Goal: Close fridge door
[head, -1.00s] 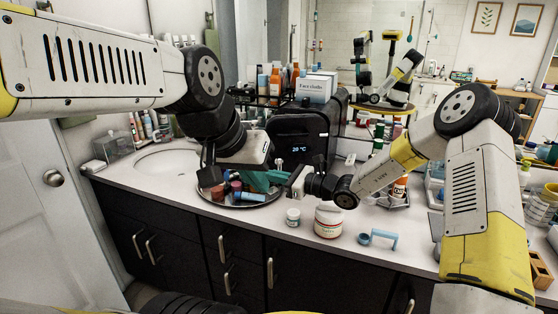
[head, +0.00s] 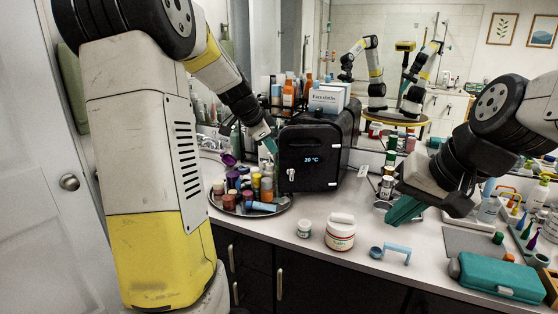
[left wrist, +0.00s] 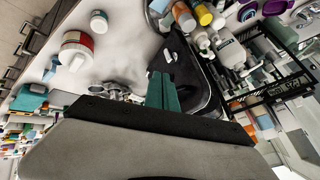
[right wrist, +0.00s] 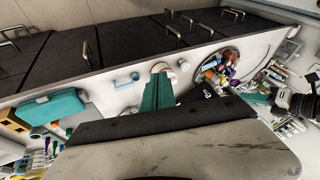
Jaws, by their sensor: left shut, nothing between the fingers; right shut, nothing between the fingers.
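The fridge (head: 322,133) is a small black box on the counter, with white cloth boxes on top. Its door (head: 308,170) faces me with a lit 20 °C display and a small pale handle (head: 291,175) at the left edge. The door looks nearly flush with the body; I cannot tell whether a gap remains. The fridge also shows in the left wrist view (left wrist: 205,92), partly hidden. My left gripper (head: 270,146) is shut and empty at the door's upper left edge; contact is unclear. My right gripper (head: 402,211) is shut and empty, right of the fridge above the counter.
A round tray (head: 276,210) of bottles stands left of the fridge. A small jar (head: 304,229), a larger white jar (head: 340,236) and a blue handled item (head: 391,250) stand in front. A teal case (head: 500,277) lies at the right. Some counter before the door is clear.

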